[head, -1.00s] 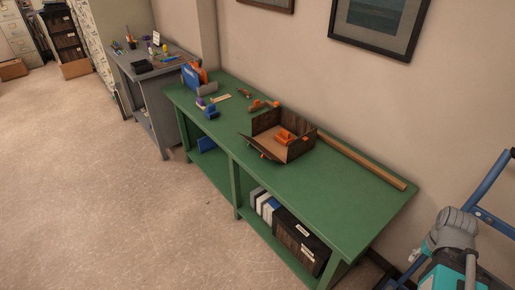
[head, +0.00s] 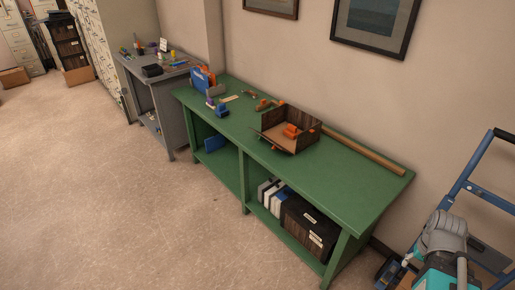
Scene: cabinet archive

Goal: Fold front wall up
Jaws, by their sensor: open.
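A box with dark brown wood-look walls (head: 305,120) stands on the green workbench (head: 335,180). Its back and right walls are upright. Its front side, facing the room, is open, and the front wall (head: 270,141) looks folded down and outward. An orange object (head: 291,131) lies inside on the tan floor of the box. A small orange piece shows at the front edge. My arm's grey and teal links are at the lower right, well apart from the box. My gripper cannot be made out.
A long wooden strip (head: 365,152) lies along the bench's back edge. A blue-and-orange holder (head: 203,79) and a blue tool (head: 222,111) are on the bench's left part. Dark file boxes (head: 309,229) sit on the lower shelf. A blue metal frame (head: 470,165) stands at right. The floor in front is clear.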

